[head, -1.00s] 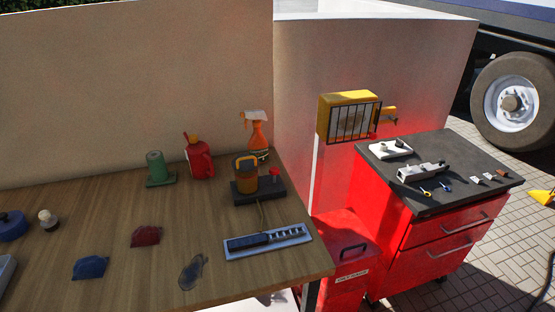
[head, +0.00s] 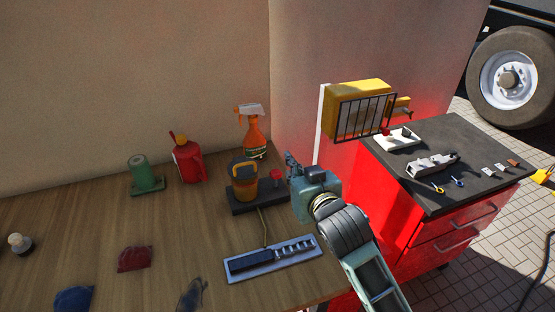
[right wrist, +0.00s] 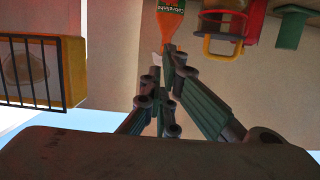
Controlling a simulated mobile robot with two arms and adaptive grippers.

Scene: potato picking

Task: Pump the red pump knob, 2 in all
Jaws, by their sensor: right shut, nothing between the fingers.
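The red pump knob (head: 275,174) stands upright at the right end of a dark base (head: 246,204) on the wooden table. My right gripper (head: 291,162) is shut and empty, just right of the knob in the head view, with a small gap in the picture. The right wrist view shows its fingers (right wrist: 170,62) closed together. I cannot make out the knob in that upside-down view. My left gripper is not in view.
An orange spray bottle (head: 254,135) and a red can (head: 188,162) stand behind the base.

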